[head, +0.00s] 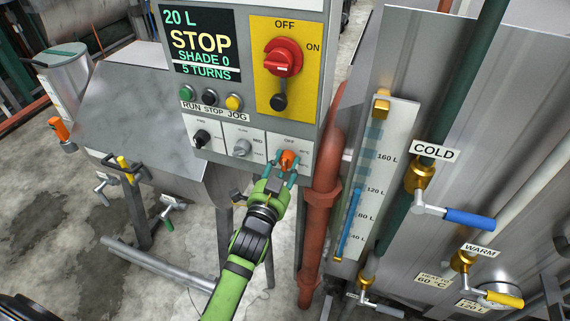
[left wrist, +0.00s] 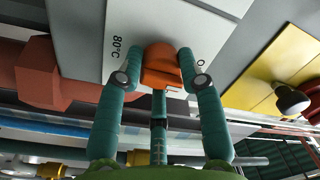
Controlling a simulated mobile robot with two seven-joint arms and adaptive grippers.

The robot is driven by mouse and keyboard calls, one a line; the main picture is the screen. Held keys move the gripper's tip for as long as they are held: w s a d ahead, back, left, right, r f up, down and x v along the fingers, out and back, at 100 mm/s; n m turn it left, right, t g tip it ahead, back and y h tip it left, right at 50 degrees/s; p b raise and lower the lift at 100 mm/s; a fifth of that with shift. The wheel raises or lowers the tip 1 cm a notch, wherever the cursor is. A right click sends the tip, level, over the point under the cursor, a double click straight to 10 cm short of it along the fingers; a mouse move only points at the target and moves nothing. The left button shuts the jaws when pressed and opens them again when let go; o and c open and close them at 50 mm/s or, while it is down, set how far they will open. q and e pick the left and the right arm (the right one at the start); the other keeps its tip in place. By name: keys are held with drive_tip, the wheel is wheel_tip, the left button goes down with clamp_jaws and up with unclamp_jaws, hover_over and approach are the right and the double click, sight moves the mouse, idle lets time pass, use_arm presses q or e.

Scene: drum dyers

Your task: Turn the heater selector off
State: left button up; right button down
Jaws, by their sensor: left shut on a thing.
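The heater selector is an orange knob (head: 289,158) on the white lower right plate of the control panel, under the word OFF. It also shows in the left wrist view (left wrist: 161,64), beside an 80°C mark. My left gripper (head: 285,169), green with teal fingers, reaches up from below and is shut on this knob, one finger on each side. The fingers partly cover the knob and its plate, and I cannot tell exactly which mark the knob points to. My right gripper is not in view.
A black knob (head: 202,139) and a grey knob (head: 242,148) sit left of the selector. Above are a red main switch (head: 283,58) on yellow and a display (head: 200,42) reading STOP. A rust-red pipe (head: 322,205) runs close on the right.

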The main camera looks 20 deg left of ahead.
use_arm(q)
drive_tip(key=shift+a+n, duration=0.1)
drive_tip(key=shift+n, duration=0.5)
drive_tip(key=o, duration=1.1)
drive_tip(key=shift+o, duration=0.2)
drive_tip(key=shift+a+f, duration=0.1)
drive_tip(key=shift+a, duration=0.05)
drive_tip(key=shift+s, duration=0.2)
drive_tip(key=s, duration=1.1)
drive_tip(key=shift+s+f, duration=0.2)
drive_tip(key=shift+s, duration=0.05)
drive_tip(key=shift+f, duration=0.1)
